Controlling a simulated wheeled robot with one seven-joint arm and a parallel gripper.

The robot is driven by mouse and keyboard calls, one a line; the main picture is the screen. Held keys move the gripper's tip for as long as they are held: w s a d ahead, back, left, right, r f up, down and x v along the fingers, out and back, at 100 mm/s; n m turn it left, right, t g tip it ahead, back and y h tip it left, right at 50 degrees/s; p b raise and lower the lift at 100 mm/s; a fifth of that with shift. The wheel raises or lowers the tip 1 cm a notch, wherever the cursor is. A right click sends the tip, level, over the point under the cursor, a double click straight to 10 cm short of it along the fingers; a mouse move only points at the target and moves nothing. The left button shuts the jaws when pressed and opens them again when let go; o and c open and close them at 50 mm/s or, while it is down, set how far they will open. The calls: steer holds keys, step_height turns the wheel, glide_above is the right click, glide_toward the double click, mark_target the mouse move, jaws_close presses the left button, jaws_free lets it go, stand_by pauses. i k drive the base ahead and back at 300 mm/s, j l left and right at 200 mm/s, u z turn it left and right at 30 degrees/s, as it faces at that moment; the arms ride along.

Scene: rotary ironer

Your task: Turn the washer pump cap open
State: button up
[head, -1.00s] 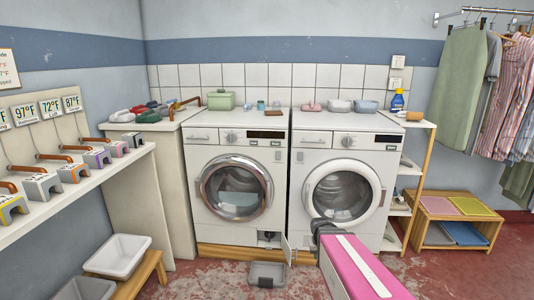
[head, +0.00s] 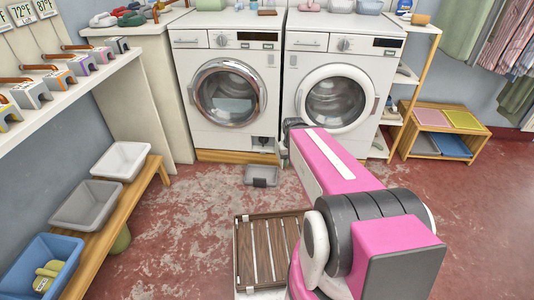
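The left washer (head: 215,125) stands against the back wall with its round door shut. At its bottom right a small pump opening (head: 262,142) shows as a dark recess with a light part in it. The cap is too small to make out clearly. My pink arm reaches from the lower right toward the washer, its dark far end (head: 294,124) just right of the opening in the picture. That end covers most of the small open flap's place. My gripper's fingers are not visible; the arm hides them or they are too small to tell.
A grey shallow tray (head: 262,182) lies on the floor in front of the opening. A slatted wooden piece (head: 250,250) is nearer me. A low bench (head: 105,235) with tubs lines the left. A second washer (head: 335,140) and wooden rack (head: 440,150) stand right.

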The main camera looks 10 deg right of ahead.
mark_target(264, 140)
steer(key=i+l+u, duration=0.1)
steer(key=l+u, duration=1)
steer(key=l, duration=1.6)
